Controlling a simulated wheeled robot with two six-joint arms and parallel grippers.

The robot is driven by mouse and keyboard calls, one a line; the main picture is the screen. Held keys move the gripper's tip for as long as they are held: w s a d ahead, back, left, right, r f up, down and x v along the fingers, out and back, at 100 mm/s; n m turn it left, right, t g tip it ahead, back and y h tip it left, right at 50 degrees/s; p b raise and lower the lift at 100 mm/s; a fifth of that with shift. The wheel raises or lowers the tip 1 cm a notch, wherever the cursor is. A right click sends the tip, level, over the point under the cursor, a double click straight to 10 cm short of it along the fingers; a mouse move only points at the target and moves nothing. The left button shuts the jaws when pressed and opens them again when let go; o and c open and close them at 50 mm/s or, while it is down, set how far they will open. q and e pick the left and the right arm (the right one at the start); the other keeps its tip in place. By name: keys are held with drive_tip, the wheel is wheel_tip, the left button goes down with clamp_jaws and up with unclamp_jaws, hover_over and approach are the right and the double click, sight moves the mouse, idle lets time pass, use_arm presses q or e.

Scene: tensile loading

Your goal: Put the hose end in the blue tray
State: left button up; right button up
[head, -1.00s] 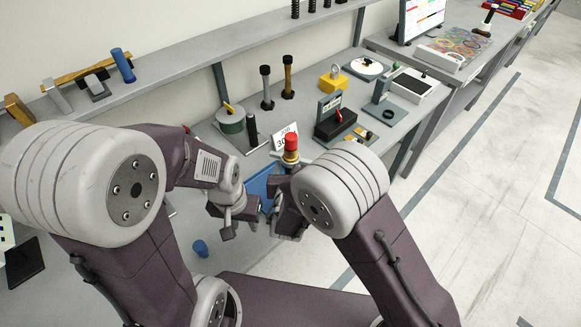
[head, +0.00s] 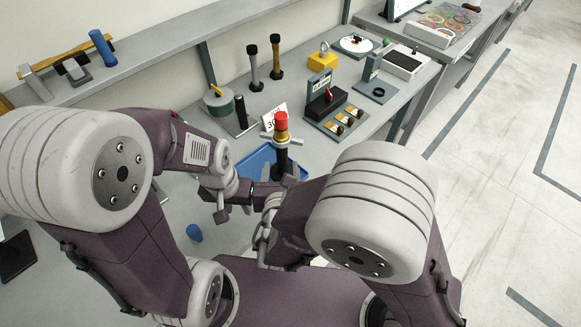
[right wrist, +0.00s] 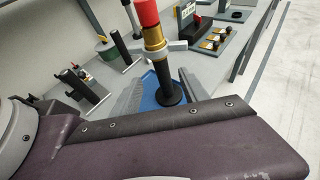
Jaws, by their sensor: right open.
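The hose end (head: 281,146) has a red cap, a brass collar, grey side lugs and a black body. It stands upright in the blue tray (head: 256,163). In the right wrist view the hose end (right wrist: 153,40) shows its black foot against the blue tray floor (right wrist: 150,103).
A small blue cup (head: 194,232) stands on the bench in front of my left gripper. A white number card (head: 274,116) is behind the tray. A green spool (head: 219,101), two upright rods (head: 276,57) and a yellow padlock (head: 322,58) stand further back.

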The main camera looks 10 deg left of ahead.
drive_tip(key=w+d+f+m+g+h, duration=0.1)
drive_tip(key=d+m+h, duration=0.25)
drive_tip(key=d, duration=0.35)
drive_tip(key=w+d+f+m+g+h, duration=0.1)
drive_tip(key=d+m+g+h, duration=0.15)
drive_tip(key=d+m, duration=0.35)
drive_tip(key=s+d+f+m+g+y, duration=0.2)
drive_tip(key=s+d+m+g, duration=0.2)
drive_tip(key=m, duration=1)
drive_tip(key=s+d+f+m+g+y, duration=0.2)
drive_tip(key=d+m, duration=0.6)
drive_tip(key=m, duration=0.6)
drive_tip(key=s+f+g, duration=0.1)
drive_tip(key=s+g, duration=0.1)
drive_tip(key=s, duration=0.1)
drive_tip(key=shift+s+d, duration=0.15)
drive_tip(key=shift+s, duration=0.15)
drive_tip(key=shift+m+g, duration=0.25)
